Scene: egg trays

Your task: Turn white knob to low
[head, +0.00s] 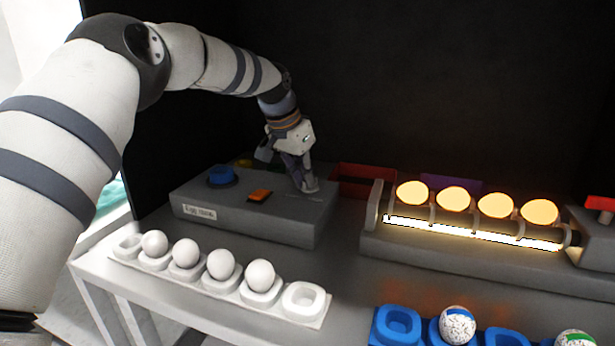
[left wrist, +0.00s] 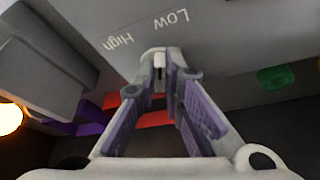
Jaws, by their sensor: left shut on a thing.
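The white knob (left wrist: 160,55) sits on the grey control box (head: 240,218), beside the printed words High and Low, in the left wrist view. My left gripper (head: 307,188) reaches down to the right part of the box top. In the left wrist view its fingertips (left wrist: 163,70) are shut on the white knob, one on each side. The fingers hide most of the knob in the head view. I cannot tell which word the knob points to. My right gripper is in neither view.
A blue knob (head: 222,175) and an orange switch (head: 260,195) are also on the box. A white egg tray (head: 130,258) stands in front. A lit rack with glowing eggs (head: 454,199) and a red bin (head: 352,174) lie to the right. A blue tray (head: 383,330) is at lower right.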

